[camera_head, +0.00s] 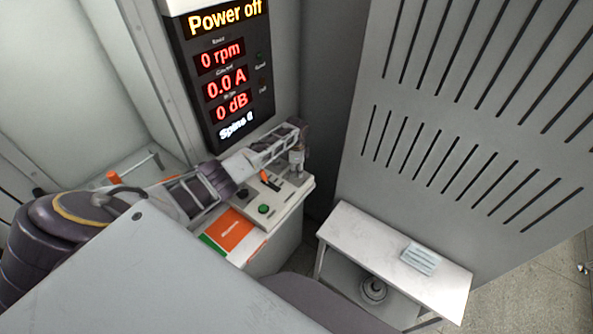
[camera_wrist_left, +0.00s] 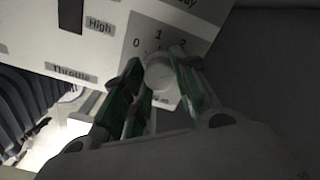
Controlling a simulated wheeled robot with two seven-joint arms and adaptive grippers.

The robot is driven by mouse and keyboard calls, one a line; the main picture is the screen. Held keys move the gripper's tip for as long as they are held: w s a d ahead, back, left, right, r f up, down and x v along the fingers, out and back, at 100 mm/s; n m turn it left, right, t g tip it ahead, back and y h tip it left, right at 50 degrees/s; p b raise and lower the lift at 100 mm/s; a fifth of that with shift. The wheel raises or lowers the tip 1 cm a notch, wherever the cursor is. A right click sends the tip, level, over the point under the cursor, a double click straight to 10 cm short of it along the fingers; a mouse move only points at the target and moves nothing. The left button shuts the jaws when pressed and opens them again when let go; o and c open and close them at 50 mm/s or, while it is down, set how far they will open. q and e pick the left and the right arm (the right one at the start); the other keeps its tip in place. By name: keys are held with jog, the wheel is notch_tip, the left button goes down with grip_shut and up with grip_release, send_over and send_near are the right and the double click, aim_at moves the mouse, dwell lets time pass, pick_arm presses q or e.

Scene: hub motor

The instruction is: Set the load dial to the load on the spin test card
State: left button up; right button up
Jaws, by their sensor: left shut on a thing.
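My left gripper (camera_head: 297,158) reaches over the right end of the control console (camera_head: 284,208) and points down. In the left wrist view its green-padded fingers (camera_wrist_left: 157,64) are shut on the round white load dial (camera_wrist_left: 158,77), one on each side. Printed marks 0, 1 and 2 show around the dial; its pointer cannot be made out. An orange, white and green card (camera_head: 228,231) lies on the left of the console. A pale lined sheet (camera_head: 419,259) lies on the side table. Neither text is readable, so I cannot tell which is the spin test card. My right gripper is not in view.
The display (camera_head: 226,75) reads Power off, 0 rpm, 0.0 A and 0 dB. A green button (camera_head: 264,209) and an orange-handled lever (camera_head: 270,181) sit beside my left gripper. The white side table (camera_head: 360,238) stands to the right, near a slotted grey panel (camera_head: 470,110).

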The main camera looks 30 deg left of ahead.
pick_arm(q)
jog(key=o, duration=1.1)
jog(key=shift+c, duration=0.2)
jog(key=shift+r, duration=0.15)
notch_tip(320, 180, up, 12)
jog(key=shift+f, duration=0.2)
dwell(0.3)
